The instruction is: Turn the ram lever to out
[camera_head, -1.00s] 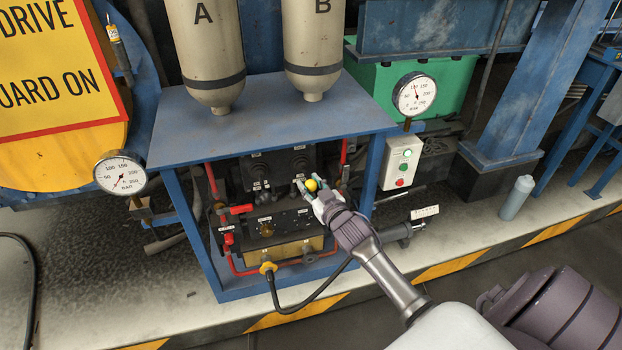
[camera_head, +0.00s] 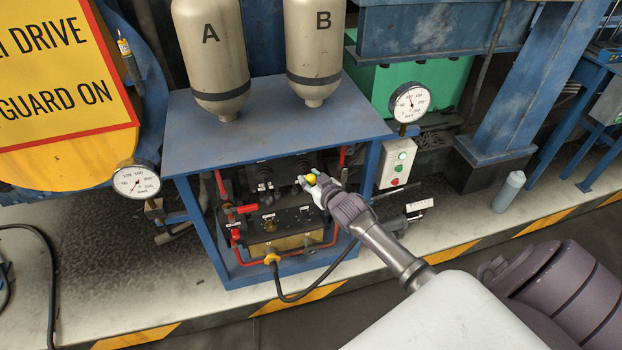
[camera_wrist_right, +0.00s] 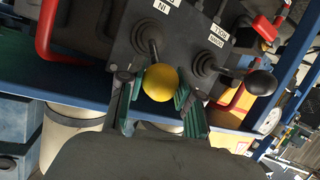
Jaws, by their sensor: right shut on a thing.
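The ram lever has a yellow ball knob (camera_head: 311,179) and stands on the black control panel inside the blue frame. In the right wrist view its knob (camera_wrist_right: 160,82) sits between the green fingers, its shaft rising to a black boot beside an upside-down "IN" label. My right gripper (camera_head: 313,183) is shut on the knob; it also shows in the wrist view (camera_wrist_right: 155,102). A second lever with a black knob (camera_wrist_right: 261,83) stands right of it in the wrist view. My left gripper is not in view.
The blue frame (camera_head: 245,110) surrounds the panel, with its top plate above my gripper. Red pipes and red-handled valves (camera_head: 246,209) are to the left. A black hose (camera_head: 300,296) hangs in front. A button box (camera_head: 395,163) and gauge (camera_head: 410,103) stand right.

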